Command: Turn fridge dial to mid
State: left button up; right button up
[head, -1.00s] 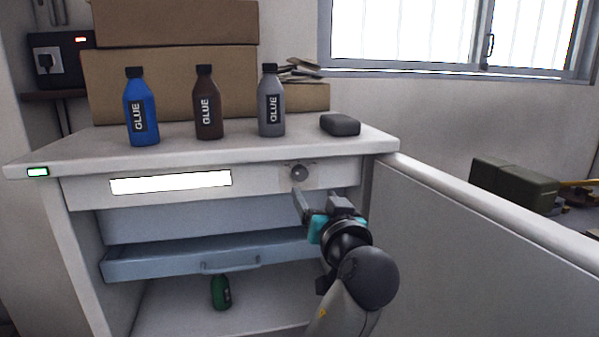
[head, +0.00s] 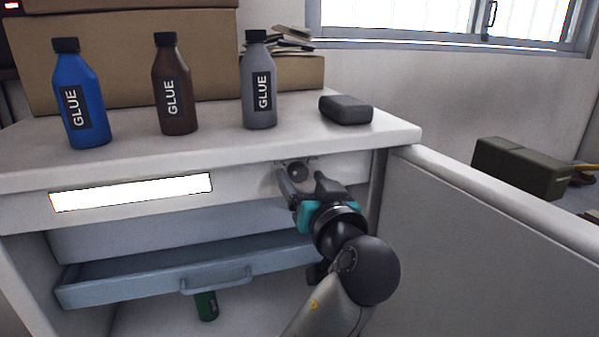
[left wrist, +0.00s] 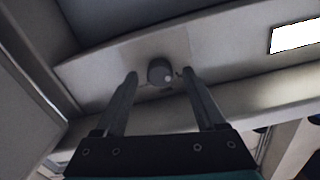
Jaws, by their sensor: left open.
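The fridge dial (head: 298,172) is a small dark grey round knob on the white panel under the fridge top, right of the lit strip. It also shows in the left wrist view (left wrist: 160,72), with a pale spot on its face toward the lower right. My left gripper (head: 302,178) is open just in front of the dial. In the left wrist view its two fingertips (left wrist: 159,76) stand on either side of the dial, with gaps left and right. I cannot tell whether the tips reach past its face. My right gripper is not in view.
The open fridge door (head: 480,230) stands to the right. On the fridge top are blue (head: 80,100), brown (head: 173,90) and grey (head: 258,85) glue bottles and a dark block (head: 346,109). A drawer (head: 150,275) sits below, with a green bottle (head: 206,306) under it.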

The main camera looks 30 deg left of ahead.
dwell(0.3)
pick_arm(q)
grip_shut()
dwell(0.5)
